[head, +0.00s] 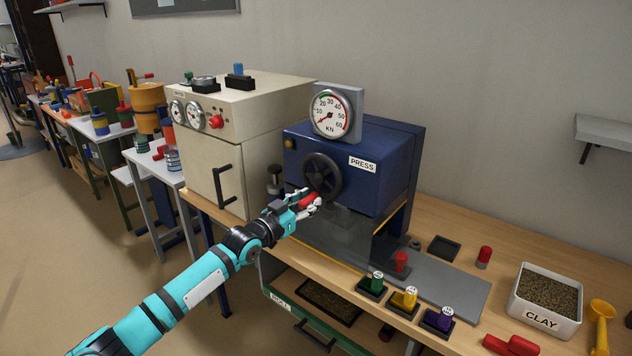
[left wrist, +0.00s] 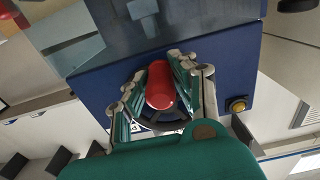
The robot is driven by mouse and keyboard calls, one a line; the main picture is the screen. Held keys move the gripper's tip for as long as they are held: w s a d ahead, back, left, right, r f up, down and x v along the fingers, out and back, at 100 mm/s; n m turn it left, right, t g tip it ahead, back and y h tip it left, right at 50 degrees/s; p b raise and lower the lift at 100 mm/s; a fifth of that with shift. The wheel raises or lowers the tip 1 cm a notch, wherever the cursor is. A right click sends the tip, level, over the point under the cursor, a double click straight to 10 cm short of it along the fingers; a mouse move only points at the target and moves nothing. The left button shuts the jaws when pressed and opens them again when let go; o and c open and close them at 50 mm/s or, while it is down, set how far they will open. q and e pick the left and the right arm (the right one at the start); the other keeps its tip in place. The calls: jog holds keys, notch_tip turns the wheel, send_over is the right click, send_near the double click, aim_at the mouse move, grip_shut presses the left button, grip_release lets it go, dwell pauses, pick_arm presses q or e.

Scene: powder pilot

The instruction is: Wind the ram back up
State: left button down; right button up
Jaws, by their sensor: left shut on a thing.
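The blue press (head: 392,165) stands on the wooden bench with a dark handwheel (head: 322,176) on its front. The wheel's red handle (head: 309,200) is at its lower side. My left gripper (head: 303,203) is shut on this handle. In the left wrist view the red handle (left wrist: 160,85) sits between the fingers, with part of the dark wheel (left wrist: 160,125) behind it. A round gauge (head: 331,113) marked kN tops the press, its needle toward the lower left. The ram is not clearly visible; a clear guard covers the press's front. My right gripper is not in view.
A cream oven-like cabinet (head: 235,140) stands left of the press. Right of it are a clay tub (head: 545,304), a yellow scoop (head: 601,322) and a red-topped piece (head: 484,257). Green, yellow and purple stamps (head: 405,299) line the front edge. A drawer (head: 300,318) is open below.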

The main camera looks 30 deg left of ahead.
aim_at(303, 174)
pick_arm(q)
jog(key=shift+r, duration=0.2)
jog(key=shift+w+a+r+b, duration=0.1)
jog(key=shift+a+r+b, duration=0.35)
jog(key=shift+a, duration=0.3)
jog(key=shift+w+a+r+b, duration=0.1)
jog(key=shift+a+r+b, duration=0.25)
jog(key=shift+a, duration=0.4)
jog(key=shift+a+r+p, duration=0.25)
jog(key=shift+a+r, duration=0.15)
jog(key=shift+r, duration=0.35)
jog(key=shift+a+r+p, duration=0.2)
jog(key=shift+a+r, duration=0.2)
jog(key=shift+r, duration=0.3)
jog(key=shift+d, duration=0.1)
